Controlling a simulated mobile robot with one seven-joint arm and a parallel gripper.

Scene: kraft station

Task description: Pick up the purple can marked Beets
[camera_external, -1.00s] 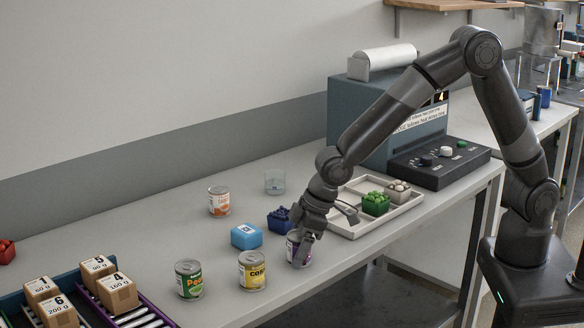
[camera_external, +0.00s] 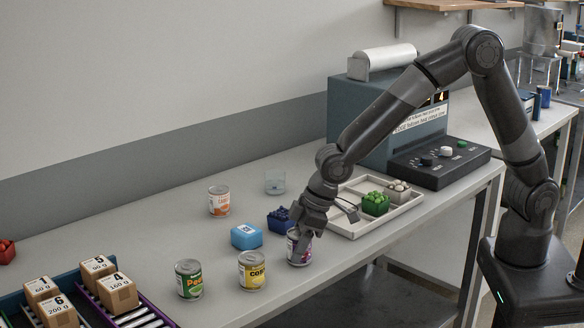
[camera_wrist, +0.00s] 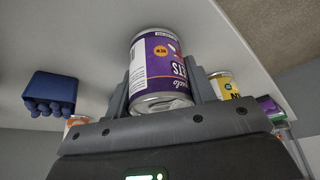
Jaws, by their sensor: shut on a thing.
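The purple can marked Beets (camera_external: 298,250) stands near the front edge of the table, right of the yellow corn can (camera_external: 252,270). My gripper (camera_external: 304,234) is around its upper part, with the jaws shut on it. In the wrist view the purple can (camera_wrist: 163,68) sits between my two fingers, its label partly readable. In the external view my fingers hide part of it. I cannot tell whether its base is clear of the table.
A green peas can (camera_external: 188,279), a blue box (camera_external: 246,236) and a dark blue container (camera_external: 280,219) stand nearby. A white tray (camera_external: 350,227) with small containers lies to the right.

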